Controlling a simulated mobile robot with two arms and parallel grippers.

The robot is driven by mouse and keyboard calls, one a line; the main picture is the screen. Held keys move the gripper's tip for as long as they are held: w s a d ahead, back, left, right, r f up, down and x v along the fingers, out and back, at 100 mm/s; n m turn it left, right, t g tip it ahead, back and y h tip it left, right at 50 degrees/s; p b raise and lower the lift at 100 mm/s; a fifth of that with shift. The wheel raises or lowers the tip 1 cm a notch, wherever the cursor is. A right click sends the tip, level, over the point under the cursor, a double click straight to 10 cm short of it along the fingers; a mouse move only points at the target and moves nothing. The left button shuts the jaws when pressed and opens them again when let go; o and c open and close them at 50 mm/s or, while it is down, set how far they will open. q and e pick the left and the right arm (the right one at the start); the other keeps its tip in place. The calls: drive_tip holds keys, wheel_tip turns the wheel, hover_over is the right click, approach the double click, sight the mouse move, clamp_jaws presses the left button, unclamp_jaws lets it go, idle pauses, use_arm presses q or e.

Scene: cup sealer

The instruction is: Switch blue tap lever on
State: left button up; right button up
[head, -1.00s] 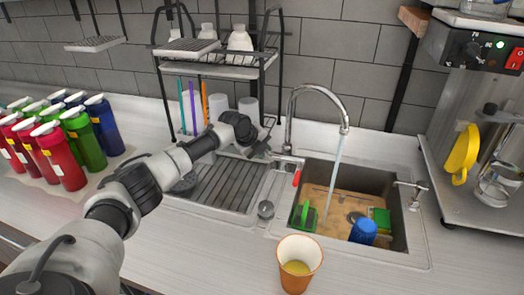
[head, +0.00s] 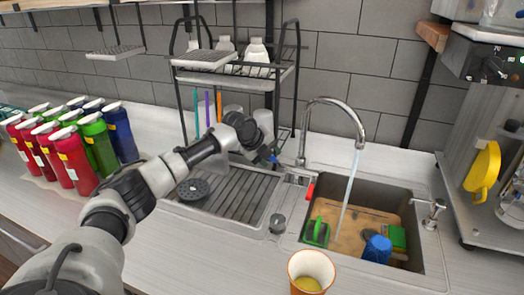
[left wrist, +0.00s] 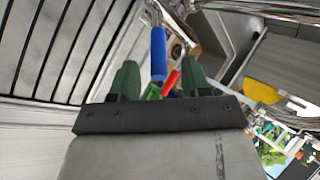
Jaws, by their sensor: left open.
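The tap (head: 335,104) is a chrome gooseneck behind the sink, and water runs from its spout. The blue tap lever (left wrist: 158,52) shows in the left wrist view, upright in the picture between my left gripper's two green fingers (left wrist: 160,72). I cannot tell whether they touch it. The red lever (left wrist: 172,81) lies just beyond; it also shows in the head view (head: 310,191) at the sink's left rim. In the head view my left gripper (head: 267,155) is left of the tap base, with a small blue patch at its tip. It is open. My right gripper is out of view.
The sink (head: 413,235) holds a brown board, a blue cup (head: 377,249) and green items. A dish rack (head: 236,72) stands behind my arm. An orange-rimmed cup (head: 311,270) stands at the front counter edge. Several coloured bottles (head: 75,140) stand at left.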

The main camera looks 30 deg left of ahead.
use_arm(q)
drive_tip(key=b+v, duration=0.1)
drive_tip(key=v, duration=0.5)
drive_tip(key=shift+s+f, duration=0.1)
drive_tip(key=shift+f, duration=0.05)
idle(0.3)
